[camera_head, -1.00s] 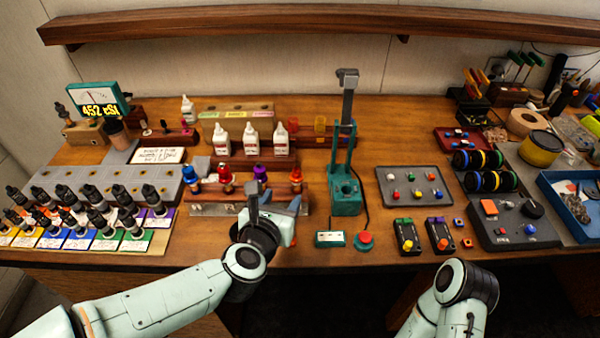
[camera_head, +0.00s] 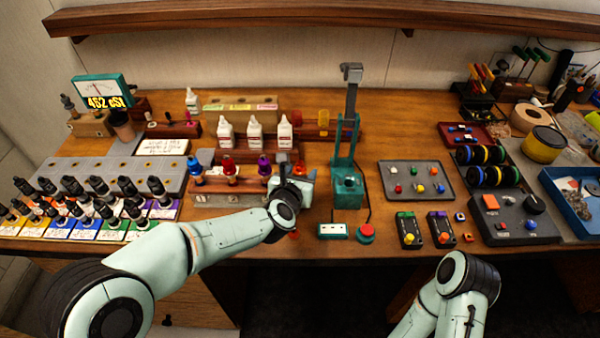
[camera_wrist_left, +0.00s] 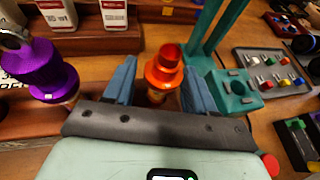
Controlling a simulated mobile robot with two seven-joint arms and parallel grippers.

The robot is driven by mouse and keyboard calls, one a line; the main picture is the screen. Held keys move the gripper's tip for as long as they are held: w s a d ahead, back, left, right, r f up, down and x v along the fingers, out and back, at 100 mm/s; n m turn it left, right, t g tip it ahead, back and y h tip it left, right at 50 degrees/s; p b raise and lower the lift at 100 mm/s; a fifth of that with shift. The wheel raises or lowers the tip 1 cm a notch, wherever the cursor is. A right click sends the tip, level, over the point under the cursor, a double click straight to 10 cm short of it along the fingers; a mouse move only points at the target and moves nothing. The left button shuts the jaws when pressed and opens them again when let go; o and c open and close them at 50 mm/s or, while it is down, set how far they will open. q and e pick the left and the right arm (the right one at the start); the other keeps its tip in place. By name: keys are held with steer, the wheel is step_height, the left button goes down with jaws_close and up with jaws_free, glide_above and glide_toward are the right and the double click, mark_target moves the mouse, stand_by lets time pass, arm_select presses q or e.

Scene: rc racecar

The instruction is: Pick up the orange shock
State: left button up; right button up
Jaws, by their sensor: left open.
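The orange shock (camera_wrist_left: 163,72) stands upright in the wooden rack, with a round orange-red cap on top. In the left wrist view it is between the two blue fingers of my left gripper (camera_wrist_left: 160,84), with gaps on both sides. My left gripper is open and not closed on it. In the head view my left gripper (camera_head: 297,182) is at the right end of the rack and mostly hides the orange shock. My right gripper is outside the frames; only my right arm shows at the bottom.
A purple shock (camera_wrist_left: 43,70) stands left of the gripper, with red (camera_head: 229,167) and blue (camera_head: 194,167) ones further left. The teal press (camera_head: 347,187) stands close on the right. White bottles (camera_head: 255,134) stand behind the rack.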

arm_select(q)
steer(key=c, duration=0.9)
step_height(320, 180, up, 10)
steer(key=p, duration=0.3)
steer(key=shift+f+p, duration=0.15)
steer(key=shift+p, duration=0.25)
steer(key=shift+r+p, duration=2.75)
steer(key=shift+r, duration=6.4)
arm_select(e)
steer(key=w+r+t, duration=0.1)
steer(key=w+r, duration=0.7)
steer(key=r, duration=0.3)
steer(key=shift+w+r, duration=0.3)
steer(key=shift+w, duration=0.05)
